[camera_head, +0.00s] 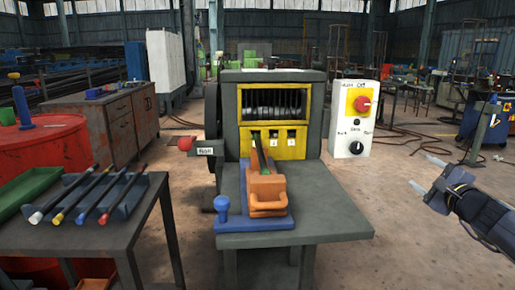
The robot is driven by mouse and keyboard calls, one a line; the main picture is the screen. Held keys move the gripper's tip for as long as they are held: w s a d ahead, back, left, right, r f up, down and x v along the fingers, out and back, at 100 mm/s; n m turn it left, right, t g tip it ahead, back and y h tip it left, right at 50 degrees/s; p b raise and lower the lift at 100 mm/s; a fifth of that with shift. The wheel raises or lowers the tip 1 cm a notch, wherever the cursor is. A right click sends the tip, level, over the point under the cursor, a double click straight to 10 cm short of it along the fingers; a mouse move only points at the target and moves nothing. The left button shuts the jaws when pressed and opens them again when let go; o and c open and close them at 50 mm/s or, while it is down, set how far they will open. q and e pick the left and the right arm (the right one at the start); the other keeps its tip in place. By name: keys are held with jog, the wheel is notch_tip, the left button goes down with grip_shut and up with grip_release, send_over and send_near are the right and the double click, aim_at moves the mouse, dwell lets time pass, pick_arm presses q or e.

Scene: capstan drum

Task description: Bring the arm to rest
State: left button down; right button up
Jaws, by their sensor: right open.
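My right arm comes in from the right edge. Its gripper (426,173) is open and empty, with two pale fingertips apart, above the floor to the right of the machine and touching nothing. The grey machine (230,98) stands in the middle with a yellow-framed opening and a drum behind bars (272,102). An orange block with a handle (266,190) lies on a blue base (280,222) on the machine's front table (325,210). My left gripper is not in view.
A white control box (352,118) with a red switch stands right of the machine. A red knob (186,144) sticks out at its left. At left, a dark table (110,230) carries a rack of several rods (95,195). Floor around my right gripper is clear.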

jog(key=s+a+f+n+g+y, duration=0.3)
jog(key=s+a+n, duration=0.3)
jog(key=s+a, duration=0.35)
jog(key=s+a+f+n+g+y, duration=0.35)
jog(key=s+a+n, duration=0.25)
jog(key=s+a, duration=0.35)
jog(key=s+a+f+n+g+h+p, duration=0.1)
jog(key=s+a+f+n+g+h, duration=0.2)
jog(key=s+f, duration=0.55)
jog(key=s+f+n+g+h, duration=0.1)
jog(key=s+f+n+g, duration=0.2)
jog(key=s+f+n, duration=0.55)
pick_arm(q)
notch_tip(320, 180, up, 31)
jog(key=p, duration=3)
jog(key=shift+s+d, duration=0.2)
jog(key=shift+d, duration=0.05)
pick_arm(e)
notch_tip(320, 180, up, 33)
jog(key=s+m, duration=0.2)
jog(key=m, duration=0.1)
jog(key=shift+r, duration=0.15)
jog(key=shift+s+a, duration=0.1)
